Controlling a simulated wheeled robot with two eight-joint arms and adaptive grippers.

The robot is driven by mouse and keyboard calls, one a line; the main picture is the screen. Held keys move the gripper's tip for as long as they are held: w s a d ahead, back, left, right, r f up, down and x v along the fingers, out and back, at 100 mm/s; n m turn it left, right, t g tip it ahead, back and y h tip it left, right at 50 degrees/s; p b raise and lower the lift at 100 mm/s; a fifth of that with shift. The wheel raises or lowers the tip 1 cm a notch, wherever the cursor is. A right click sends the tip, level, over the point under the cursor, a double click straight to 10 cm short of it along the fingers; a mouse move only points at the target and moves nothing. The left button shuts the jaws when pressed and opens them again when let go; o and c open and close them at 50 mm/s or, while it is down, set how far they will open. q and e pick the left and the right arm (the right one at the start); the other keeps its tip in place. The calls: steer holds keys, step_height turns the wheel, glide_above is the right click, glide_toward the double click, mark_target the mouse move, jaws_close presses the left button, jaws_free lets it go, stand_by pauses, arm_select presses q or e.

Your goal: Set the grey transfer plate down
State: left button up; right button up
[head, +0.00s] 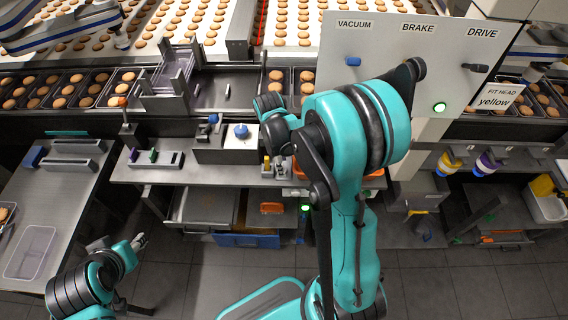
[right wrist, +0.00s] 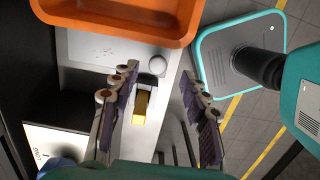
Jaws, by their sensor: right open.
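I cannot say for sure which piece is the grey transfer plate. A grey, raised-sided piece (head: 165,104) sits across the front edge of the tray line at the left. No plate shows between my right fingers. My right gripper (right wrist: 160,78) is open in the right wrist view, with a yellow block (right wrist: 141,106) visible between and beyond its fingers. In the head view my right arm hides this gripper. My left gripper (head: 138,242) is low at the left, in front of the bench and away from the line; its jaw opening is too small to read.
An orange bin (right wrist: 120,14) is close beyond my right fingers. The bench (head: 205,172) carries a blue-knobbed box (head: 240,142) and a small rack (head: 155,160). Trays of biscuits (head: 62,92) line the back. A side table (head: 50,200) holds a clear tray (head: 30,252).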

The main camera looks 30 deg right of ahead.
steer(key=f, duration=0.1)
steer(key=f+b, duration=0.1)
steer(key=f, duration=0.1)
steer(key=f+b, duration=0.1)
steer(key=shift+d+f, duration=0.4)
steer(key=shift+r, duration=0.1)
steer(key=shift+c, duration=0.9)
jaws_close()
